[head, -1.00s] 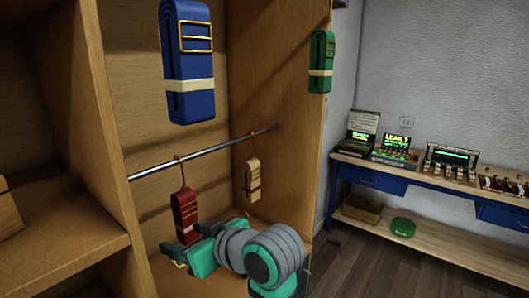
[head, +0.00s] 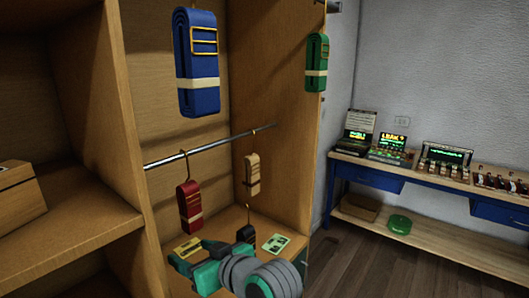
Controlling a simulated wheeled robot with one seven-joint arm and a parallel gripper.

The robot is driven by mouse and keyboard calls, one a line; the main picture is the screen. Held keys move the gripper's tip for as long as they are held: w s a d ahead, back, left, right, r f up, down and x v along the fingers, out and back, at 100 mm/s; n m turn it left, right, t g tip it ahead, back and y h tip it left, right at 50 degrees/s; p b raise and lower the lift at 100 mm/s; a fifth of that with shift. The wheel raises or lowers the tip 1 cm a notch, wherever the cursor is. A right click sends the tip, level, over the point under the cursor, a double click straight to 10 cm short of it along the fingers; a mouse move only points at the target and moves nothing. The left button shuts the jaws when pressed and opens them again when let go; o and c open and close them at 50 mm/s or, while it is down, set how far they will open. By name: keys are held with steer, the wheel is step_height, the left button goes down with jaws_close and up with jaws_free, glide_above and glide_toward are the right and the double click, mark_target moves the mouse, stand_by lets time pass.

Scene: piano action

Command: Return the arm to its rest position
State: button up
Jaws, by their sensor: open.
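My gripper (head: 212,250), teal and black, is low in the open wooden cabinet, just above or in front of its floor. Its jaws are open and I see nothing between them. My grey and teal arm links hide part of the cabinet floor. A red rolled strap (head: 190,206) and a beige one (head: 252,175) hang by hooks from the metal rod (head: 205,148), above the gripper and apart from it. A blue rolled strap (head: 197,65) with a gold buckle and a green one (head: 317,62) hang higher up.
A yellow card (head: 187,249) and a pale green card (head: 276,243) lie on the cabinet floor beside my arm. The left shelf holds a wooden box (head: 17,195). A blue bench (head: 370,177) with devices stands right, a green round object (head: 400,225) on its lower shelf.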

steer(key=s+d+f+m+t+h, duration=0.1)
steer(key=d+f+m+t+h, duration=0.15)
steer(key=f, duration=0.75)
steer(key=s+d+f+m+t+h, duration=0.1)
steer(key=d+f+m, duration=0.25)
steer(key=f, duration=0.55)
steer(key=s+d+f+m+t+h, duration=0.1)
steer(key=s+d+f+m+h, duration=0.3)
steer(key=s+f, duration=0.65)
steer(key=s+d+f+h, duration=0.1)
steer(key=s+d+f, duration=0.2)
steer(key=s, duration=0.3)
steer(key=s+d+f+h, duration=0.2)
steer(key=s, duration=0.5)
steer(key=s+d+r+n+t, duration=0.1)
steer(key=s+r, duration=0.2)
steer(key=s, duration=1.1)
steer(key=shift+s+d+n, duration=0.2)
steer(key=shift+n, duration=0.1)
